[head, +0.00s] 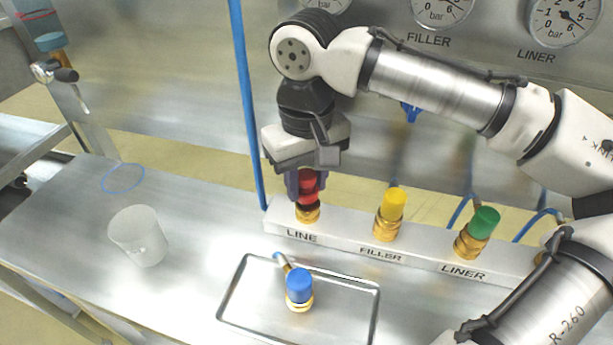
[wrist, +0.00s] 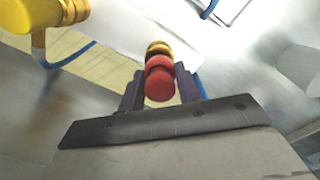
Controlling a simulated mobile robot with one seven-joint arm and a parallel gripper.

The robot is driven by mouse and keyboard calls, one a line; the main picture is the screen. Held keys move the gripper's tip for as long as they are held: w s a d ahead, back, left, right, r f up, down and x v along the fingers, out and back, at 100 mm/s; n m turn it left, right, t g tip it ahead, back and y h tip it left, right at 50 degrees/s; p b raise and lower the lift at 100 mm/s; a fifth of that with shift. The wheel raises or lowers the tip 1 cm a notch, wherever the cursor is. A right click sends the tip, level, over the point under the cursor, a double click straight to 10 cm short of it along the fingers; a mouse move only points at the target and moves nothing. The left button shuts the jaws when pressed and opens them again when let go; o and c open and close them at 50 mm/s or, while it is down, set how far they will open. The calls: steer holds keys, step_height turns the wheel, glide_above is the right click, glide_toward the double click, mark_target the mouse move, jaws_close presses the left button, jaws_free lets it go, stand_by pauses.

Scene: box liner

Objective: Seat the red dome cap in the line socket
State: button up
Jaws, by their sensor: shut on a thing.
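The red dome cap (head: 309,181) is between the fingers of my gripper (head: 306,188), directly above the LINE socket (head: 307,214) at the left end of the white block. My gripper is shut on the cap, pointing down. In the wrist view the red cap (wrist: 160,84) sits between the two dark fingers of my gripper (wrist: 160,90), with the brass socket (wrist: 158,48) just beyond it. A dark band shows between cap and brass in the head view. I cannot tell whether the cap is fully down in the socket.
The white block (head: 345,237) also carries a yellow cap (head: 392,204) at FILLER and a green cap (head: 484,221) at LINER. A metal tray (head: 236,290) in front holds a blue-capped brass fitting (head: 299,287). A translucent cup (head: 137,236) stands left. A blue hose (head: 241,90) rises beside my gripper.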

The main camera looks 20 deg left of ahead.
mark_target(306, 175)
steer(key=shift+f, duration=0.6)
steer(key=o, duration=1)
steer(key=shift+o, duration=0.2)
step_height(306, 175, up, 8)
steer(key=shift+f, duration=0.25)
steer(key=shift+s, duration=0.1)
